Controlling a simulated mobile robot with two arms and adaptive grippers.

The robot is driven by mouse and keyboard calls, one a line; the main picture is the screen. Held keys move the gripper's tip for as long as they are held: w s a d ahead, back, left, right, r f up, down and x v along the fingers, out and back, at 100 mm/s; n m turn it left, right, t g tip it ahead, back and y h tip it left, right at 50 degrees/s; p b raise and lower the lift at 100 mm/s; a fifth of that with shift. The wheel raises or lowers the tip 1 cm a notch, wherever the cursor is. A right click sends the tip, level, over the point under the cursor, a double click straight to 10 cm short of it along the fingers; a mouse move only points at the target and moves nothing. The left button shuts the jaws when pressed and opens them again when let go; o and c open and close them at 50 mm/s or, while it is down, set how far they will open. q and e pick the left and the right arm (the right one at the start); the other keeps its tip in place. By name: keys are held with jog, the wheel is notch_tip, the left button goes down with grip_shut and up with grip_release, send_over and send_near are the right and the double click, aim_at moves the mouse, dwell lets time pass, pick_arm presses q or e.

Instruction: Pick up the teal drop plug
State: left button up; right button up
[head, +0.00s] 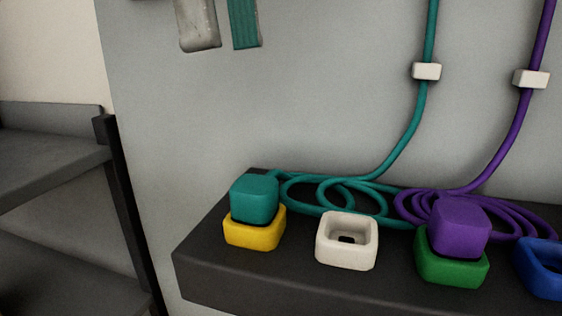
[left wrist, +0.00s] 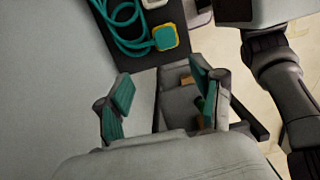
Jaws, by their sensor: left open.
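The teal drop plug (head: 254,199) sits on a yellow socket block (head: 254,233) at the left end of a dark shelf (head: 222,275). A teal cord runs from behind it in loops. The plug also shows in the left wrist view (left wrist: 165,38), beyond the fingers and near the top. My left gripper (head: 222,44) shows at the top of the head view, its fingertips above the plug in the picture and apart from it. In the left wrist view my left gripper (left wrist: 161,84) is open, with teal pads and nothing between them. My right gripper is not seen.
An empty white socket block (head: 347,240) stands right of the yellow one. A purple plug (head: 460,224) sits on a green block (head: 451,267), with a blue block (head: 541,270) at the right edge. White clips (head: 427,71) hold the cords on the grey wall. Dark stairs (head: 50,160) are at left.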

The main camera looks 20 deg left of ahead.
pick_arm(q)
send_over(253, 182)
jog(key=a, duration=0.2)
notch_tip(253, 182, down, 7)
jog(key=shift+d+r, duration=0.15)
jog(key=shift+r, duration=0.05)
jog(key=shift+s+f, duration=0.15)
jog(key=shift+f, duration=0.15)
jog(key=shift+d+f, duration=0.1)
jog(key=shift+f, duration=0.15)
jog(key=shift+d+f, duration=0.1)
jog(key=shift+f, duration=0.3)
jog(key=f, duration=0.2)
jog(key=d+f, duration=0.1)
jog(key=f, duration=0.1)
jog(key=shift+d, duration=0.2)
jog(key=shift+w+f, duration=0.2)
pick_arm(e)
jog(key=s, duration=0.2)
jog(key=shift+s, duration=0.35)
